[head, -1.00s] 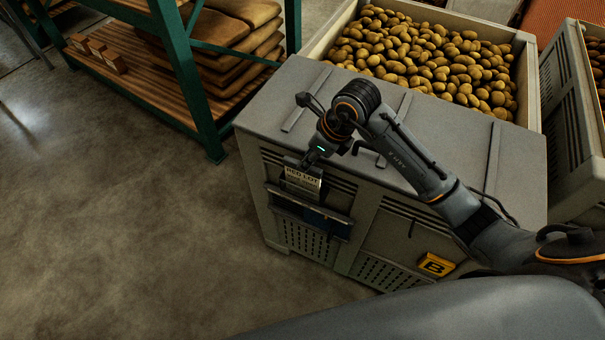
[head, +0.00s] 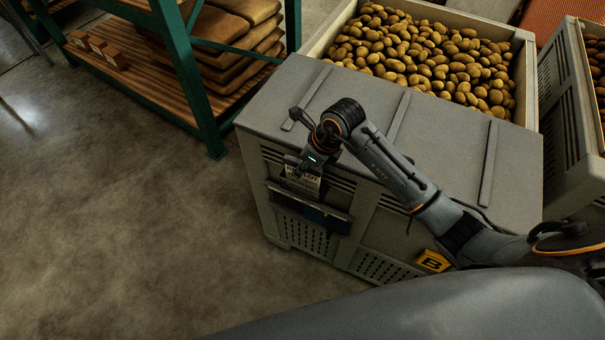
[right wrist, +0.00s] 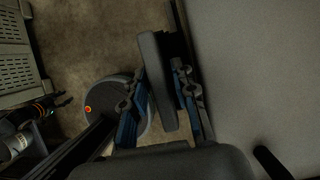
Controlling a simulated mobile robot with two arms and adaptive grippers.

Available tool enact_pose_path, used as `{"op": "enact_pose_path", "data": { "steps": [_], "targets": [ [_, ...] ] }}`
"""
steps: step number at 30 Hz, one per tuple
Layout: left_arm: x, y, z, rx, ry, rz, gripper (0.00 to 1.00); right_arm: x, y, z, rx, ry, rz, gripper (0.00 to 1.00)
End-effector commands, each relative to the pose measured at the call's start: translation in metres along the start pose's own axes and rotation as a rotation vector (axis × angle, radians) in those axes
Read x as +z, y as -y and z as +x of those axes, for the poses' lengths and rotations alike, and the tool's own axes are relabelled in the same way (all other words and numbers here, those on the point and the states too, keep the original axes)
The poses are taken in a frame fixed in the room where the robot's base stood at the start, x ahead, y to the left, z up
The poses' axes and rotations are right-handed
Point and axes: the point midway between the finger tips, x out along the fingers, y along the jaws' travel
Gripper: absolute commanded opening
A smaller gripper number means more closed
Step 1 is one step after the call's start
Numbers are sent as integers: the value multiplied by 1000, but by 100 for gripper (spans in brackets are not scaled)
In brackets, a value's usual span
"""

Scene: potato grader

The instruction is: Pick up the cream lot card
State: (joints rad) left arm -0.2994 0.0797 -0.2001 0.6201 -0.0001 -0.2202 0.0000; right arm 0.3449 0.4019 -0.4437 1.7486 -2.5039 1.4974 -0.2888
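The cream lot card (head: 303,187) stands upright in a dark holder (head: 310,209) on the front of the grey bin. Its printed heading is partly covered. My right gripper (head: 299,168) is at the card's top edge in the head view, overlapping its upper part. Whether it touches the card cannot be told.
The closed grey lid (head: 415,135) lies under and behind my right arm. A yellow B plate (head: 432,261) is on the bin's front. A potato-filled bin (head: 527,95) stands behind. A green shelf rack (head: 190,80) stands left. The floor in front is clear.

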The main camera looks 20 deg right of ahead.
Motion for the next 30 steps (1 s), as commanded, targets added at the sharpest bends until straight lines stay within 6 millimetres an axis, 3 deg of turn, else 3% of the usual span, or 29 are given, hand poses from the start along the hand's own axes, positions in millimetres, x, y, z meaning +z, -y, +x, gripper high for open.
{"op": "enact_pose_path", "data": {
  "steps": [12,16,30],
  "targets": [
    [0,0,2,0,0,0,40,-1,0,2,0,0,0,27],
    [1,0,2,0,1,0,40,-1,0,2,0,0,0,1],
    [0,0,-4,0,1,0,40,4,0,-7,-1,3,0,0]
  ]
}}
